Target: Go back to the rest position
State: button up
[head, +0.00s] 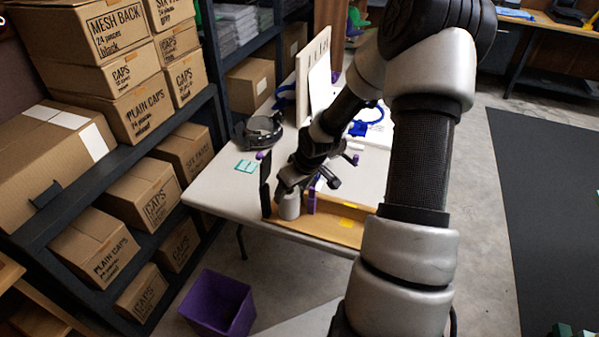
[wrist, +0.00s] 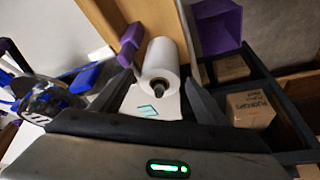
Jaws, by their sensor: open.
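My gripper (head: 291,188) is over the near left part of the white table, just above a white thread spool (head: 289,207). In the wrist view my gripper's dark fingers (wrist: 158,88) are spread apart. The white spool (wrist: 163,60) shows between and beyond them, its end with a dark core facing the camera. I cannot tell whether a finger touches it. The spool stands at the wooden board (head: 335,226) on the table's front edge. A purple peg (head: 312,200) stands right of the spool, and it also shows in the wrist view (wrist: 130,40).
The white table (head: 220,190) carries a dark round device (head: 262,130), a teal card (head: 247,166) and blue items (head: 365,128). A purple bin (head: 218,303) stands on the floor in front. Shelves with cardboard boxes (head: 100,245) line the left. Open floor lies right.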

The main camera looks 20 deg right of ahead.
jog(key=s+a+r+n+h+p, duration=0.15)
jog(key=s+r, duration=0.25)
jog(key=r, duration=0.6)
jog(key=s+a+r+h+p, duration=0.15)
jog(key=s+r, duration=0.25)
jog(key=r, duration=0.5)
jog(key=s+a+r+h+p, duration=0.1)
jog(key=s+a+r+p, duration=0.2)
jog(key=r, duration=0.7)
jog(key=s+a+r+m+t+y+p, duration=0.1)
jog(key=s+a+r+m+p, duration=0.3)
jog(key=s+r, duration=0.9)
jog(key=shift+s+a+r+y+p, duration=0.35)
jog(key=shift+s+a+y+p, duration=0.15)
jog(key=shift+a+y+p, duration=0.35)
jog(key=shift+d+m, duration=0.1)
jog(key=shift+m, duration=0.15)
jog(key=shift+c, duration=0.5)
